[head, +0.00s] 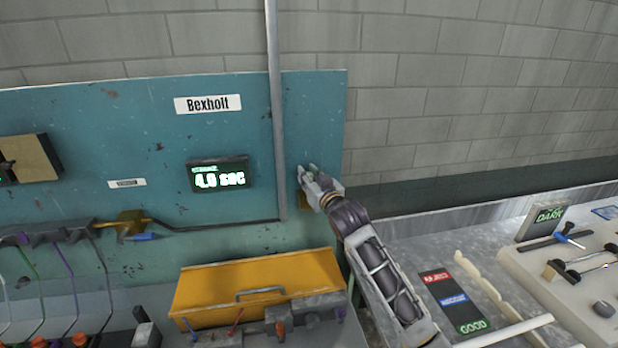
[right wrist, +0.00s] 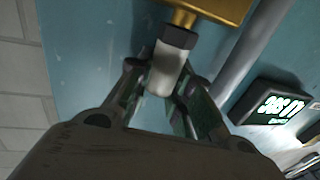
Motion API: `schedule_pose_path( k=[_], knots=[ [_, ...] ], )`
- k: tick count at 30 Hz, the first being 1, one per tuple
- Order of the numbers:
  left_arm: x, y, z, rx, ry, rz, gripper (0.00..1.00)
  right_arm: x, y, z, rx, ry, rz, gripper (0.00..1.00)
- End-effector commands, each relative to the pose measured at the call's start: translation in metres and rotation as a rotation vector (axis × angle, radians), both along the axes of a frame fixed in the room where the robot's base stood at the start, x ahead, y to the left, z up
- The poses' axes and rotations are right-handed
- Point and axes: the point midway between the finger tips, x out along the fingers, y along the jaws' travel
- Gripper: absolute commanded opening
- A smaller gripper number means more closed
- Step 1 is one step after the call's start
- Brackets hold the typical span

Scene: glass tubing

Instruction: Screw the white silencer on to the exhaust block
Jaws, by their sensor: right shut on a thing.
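My right gripper (head: 308,174) is at the right part of the teal panel, just right of the vertical grey pipe. In the right wrist view its fingers (right wrist: 162,88) are shut on the white silencer (right wrist: 166,66), one on each side. The silencer has a dark collar (right wrist: 177,37) at its end facing the brass-coloured exhaust block (right wrist: 216,8). The collar appears to meet the block; I cannot tell whether the thread is engaged. In the head view the block (head: 306,202) shows partly below the gripper, and the silencer is not clearly visible there. My left gripper is not in view.
The grey pipe (head: 275,120) runs close beside the gripper, with a lit display (head: 219,175) to its left. A yellow box (head: 255,285) stands below. Tools lie on a pale tray (head: 560,270) at the right.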

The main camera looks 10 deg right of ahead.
Motion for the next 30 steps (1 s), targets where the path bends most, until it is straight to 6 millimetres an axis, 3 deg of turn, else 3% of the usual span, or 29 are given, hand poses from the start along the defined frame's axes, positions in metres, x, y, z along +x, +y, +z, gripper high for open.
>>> schedule_pose_path(
  k=[26, 27, 30],
  knots=[
    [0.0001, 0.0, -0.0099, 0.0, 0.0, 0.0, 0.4, -0.0001, -0.0003, -0.0003, 0.002, 0.002, -0.141, 0.0],
    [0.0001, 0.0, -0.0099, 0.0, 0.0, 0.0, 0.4, -0.0001, -0.0004, -0.0003, 0.002, 0.002, -0.141, 0.25],
    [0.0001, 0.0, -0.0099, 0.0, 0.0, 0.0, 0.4, -0.0001, -0.0005, -0.0003, 0.001, 0.002, -0.141, 0.38]
  ],
)
